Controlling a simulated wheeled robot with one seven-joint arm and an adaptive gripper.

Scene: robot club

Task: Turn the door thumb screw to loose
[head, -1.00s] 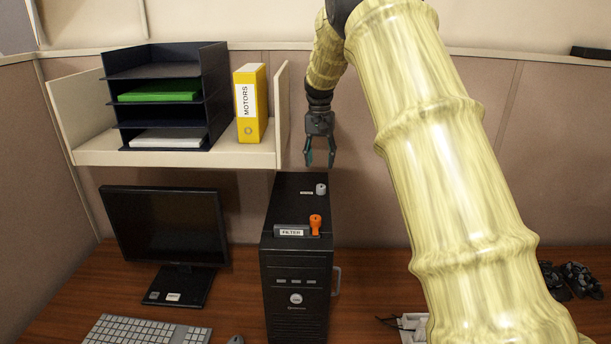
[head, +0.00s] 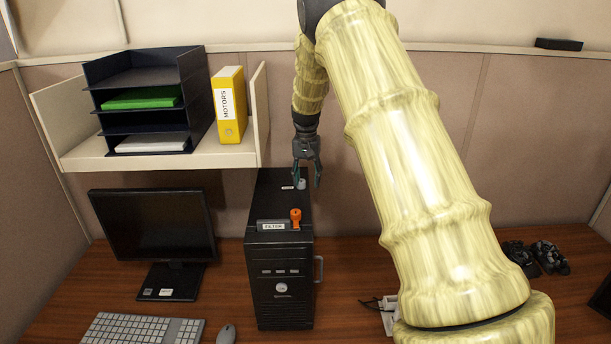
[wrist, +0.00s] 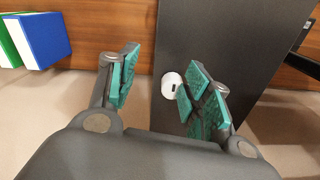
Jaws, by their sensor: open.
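A black computer tower (head: 283,262) stands upright on the desk. A light grey round knob (head: 301,184) is on its top toward the back, beside a small label too small to read; I take it for the door thumb screw. In the wrist view the knob (wrist: 171,84) shows a dark mark on its face. My gripper (head: 307,181) points down over the tower's top, open and empty. In the wrist view my gripper (wrist: 160,83) has the knob between its teal fingers, much closer to the right finger. Contact cannot be told.
An orange knob (head: 296,216) stands beside the FILTER label (head: 273,226) at the tower's front top. A shelf (head: 75,158) with a yellow binder (head: 229,110) is at the left, above a monitor (head: 150,225). Blue and green items (wrist: 40,38) show in the wrist view.

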